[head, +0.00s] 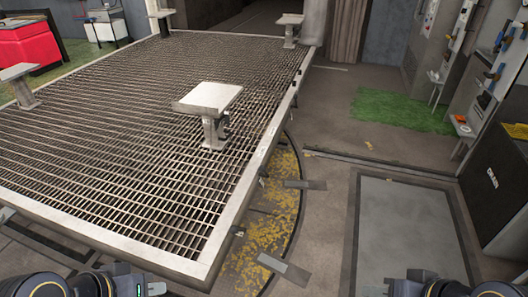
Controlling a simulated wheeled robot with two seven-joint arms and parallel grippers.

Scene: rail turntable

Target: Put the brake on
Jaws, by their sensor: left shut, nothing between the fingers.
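The rail turntable shows as a large metal grating platform with a pale frame (228,232), filling the left and middle of the head view. Below its right edge runs a curved floor ring with worn yellow paint (286,212). Two flat grey plates, one farther (305,184) and one nearer (284,268), lie across this ring. I cannot tell which part is the brake. My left gripper (156,289) is at the bottom edge, shut and empty, apart from the platform. My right gripper (376,291) is only partly in view at the bottom right, and its fingers are unclear.
Pedestals with flat tops stand on the platform, one near its middle (208,99). A grey floor panel (407,230) lies at right. Wall shelves and a dark cabinet (500,180) line the right side. Open floor lies between the ring and panel.

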